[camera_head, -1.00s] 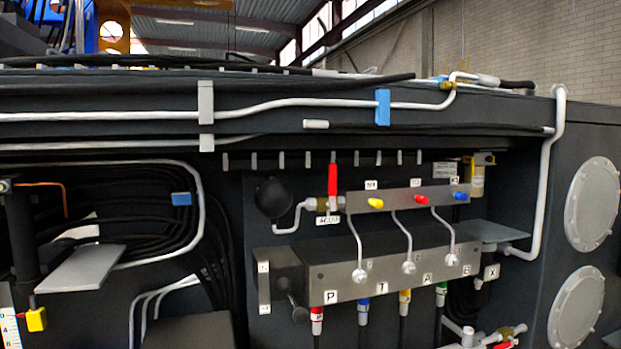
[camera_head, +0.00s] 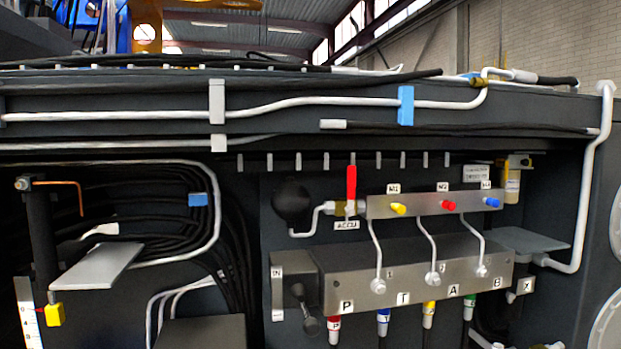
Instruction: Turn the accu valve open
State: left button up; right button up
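The accu valve has a red lever handle (camera_head: 351,184) that points straight up from a brass valve body (camera_head: 338,208). A label reading ACCU (camera_head: 346,225) sits just below it. A black round accumulator (camera_head: 292,201) is to its left, joined by a bent silver pipe (camera_head: 308,231). A grey manifold strip (camera_head: 440,203) with yellow, red and blue knobs starts just right of the valve. Neither of my grippers shows in the head view.
A larger grey block (camera_head: 412,273) marked P, T, A, B stands below, with coloured hose ends under it. A grey plate (camera_head: 97,266) juts out at the left. Black hoses (camera_head: 150,225) hang behind. A dark beam with silver pipes runs above the valve.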

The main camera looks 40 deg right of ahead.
aim_at(351, 169)
jog(key=l+u, duration=0.15)
jog(key=l, duration=0.25)
jog(key=k+l+u, duration=0.2)
jog(key=l, duration=0.15)
jog(key=l+u, duration=0.15)
jog(key=l, duration=0.25)
jog(key=l+u, duration=0.2)
jog(key=l, duration=0.15)
jog(key=k+l+u, duration=0.15)
jog(key=l, duration=0.2)
jog(key=k+l, duration=0.15)
jog(key=l, duration=0.25)
jog(key=k+l, duration=0.15)
jog(key=l, duration=0.25)
jog(key=k+l+u, duration=0.1)
jog(key=l, duration=0.3)
jog(key=k+l, duration=0.4)
jog(key=l, duration=0.35)
jog(key=k+l, duration=0.2)
jog(key=l, duration=0.2)
jog(key=k+l+u, duration=0.1)
jog(key=l, duration=0.25)
jog(key=k, duration=0.05)
